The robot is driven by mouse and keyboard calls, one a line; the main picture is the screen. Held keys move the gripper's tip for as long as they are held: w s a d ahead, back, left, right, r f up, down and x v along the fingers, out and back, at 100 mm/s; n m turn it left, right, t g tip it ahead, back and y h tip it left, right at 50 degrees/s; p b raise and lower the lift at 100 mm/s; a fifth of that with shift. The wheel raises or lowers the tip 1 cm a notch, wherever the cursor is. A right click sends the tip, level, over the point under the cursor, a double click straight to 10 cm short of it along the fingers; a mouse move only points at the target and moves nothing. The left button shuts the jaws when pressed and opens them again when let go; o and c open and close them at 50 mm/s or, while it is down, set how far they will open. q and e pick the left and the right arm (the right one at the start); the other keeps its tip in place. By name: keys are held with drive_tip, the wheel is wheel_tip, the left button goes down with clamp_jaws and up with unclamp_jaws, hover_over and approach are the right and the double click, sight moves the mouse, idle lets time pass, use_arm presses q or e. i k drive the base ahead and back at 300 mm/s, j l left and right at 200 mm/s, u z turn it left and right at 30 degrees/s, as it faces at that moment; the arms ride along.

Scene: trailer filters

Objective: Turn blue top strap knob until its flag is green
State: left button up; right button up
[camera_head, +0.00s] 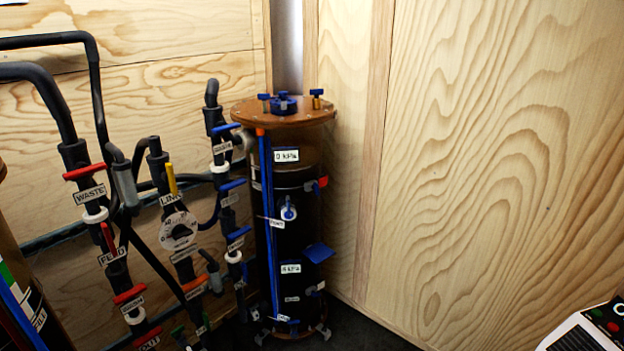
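A dark cylindrical filter (290,234) with a brown round lid (283,113) stands against the wooden wall corner. A red flag (323,182) shows right beside this knob. No green flag shows at this strap. Neither of my grippers is in view, and nothing is touching the knob.
Left of the filter are black pipes with red and blue valve handles and labels such as WASTE (90,195). More blue knobs (283,103) sit on the lid. A blue plate (319,252) juts from the filter's right side. A control box (592,328) is at bottom right.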

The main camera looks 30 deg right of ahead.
sight(315, 187)
drive_tip(key=i+l+u, duration=0.1)
drive_tip(key=l, duration=0.25)
drive_tip(key=i+l, duration=0.15)
drive_tip(key=l, duration=0.25)
drive_tip(key=i+l+u, duration=0.15)
drive_tip(key=l, duration=0.2)
drive_tip(key=i+l+u, duration=0.1)
drive_tip(key=l, duration=0.3)
drive_tip(key=i+l, duration=0.1)
drive_tip(key=l, duration=0.3)
drive_tip(key=u, duration=0.05)
